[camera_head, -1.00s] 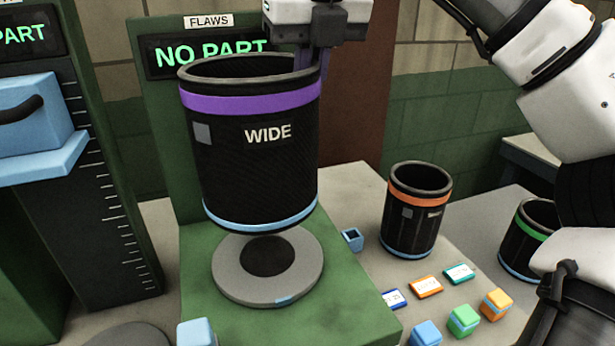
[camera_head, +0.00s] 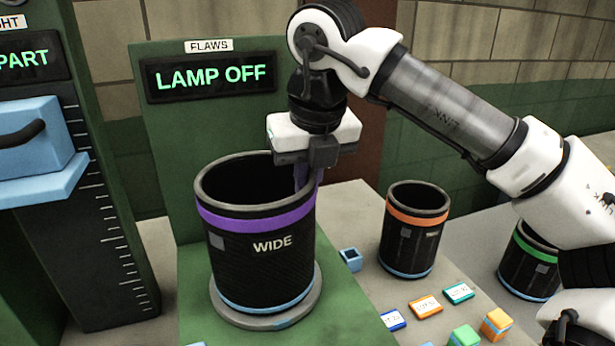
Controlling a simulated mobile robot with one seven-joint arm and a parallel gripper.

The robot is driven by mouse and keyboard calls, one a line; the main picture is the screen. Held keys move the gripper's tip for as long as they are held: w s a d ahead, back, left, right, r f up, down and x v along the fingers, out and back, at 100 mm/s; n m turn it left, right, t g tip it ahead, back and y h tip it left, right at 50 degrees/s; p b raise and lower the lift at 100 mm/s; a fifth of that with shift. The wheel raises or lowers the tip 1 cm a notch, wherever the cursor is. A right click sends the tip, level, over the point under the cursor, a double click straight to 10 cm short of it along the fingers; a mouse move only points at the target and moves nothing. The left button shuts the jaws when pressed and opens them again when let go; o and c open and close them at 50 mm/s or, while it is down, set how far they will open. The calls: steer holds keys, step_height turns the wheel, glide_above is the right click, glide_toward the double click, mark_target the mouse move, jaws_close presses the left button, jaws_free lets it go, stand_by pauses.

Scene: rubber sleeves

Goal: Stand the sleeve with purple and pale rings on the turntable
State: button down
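The black sleeve with a purple ring near the top and a pale blue ring at the base (camera_head: 258,265) is marked WIDE. It stands upright on the grey turntable (camera_head: 228,314), whose rim shows around its base. My gripper (camera_head: 308,178) is at the sleeve's right rear rim, with purple fingers reaching down at the wall. One finger shows inside the rim and one outside, so the wall is between them. Whether they press on the wall is hard to see. The display (camera_head: 211,77) under the FLAWS sign reads LAMP OFF.
A sleeve with an orange ring (camera_head: 413,237) stands to the right, and one with a green ring (camera_head: 527,265) farther right. A small blue open cube (camera_head: 350,259), tags and coloured blocks lie at the front right.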

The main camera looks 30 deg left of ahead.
steer(key=c, duration=2)
jaws_free()
steer(key=shift+f, duration=0.1)
steer(key=o, duration=0.4)
steer(key=shift+o, duration=0.2)
steer(key=v, duration=1.2)
steer(key=shift+b, duration=0.4)
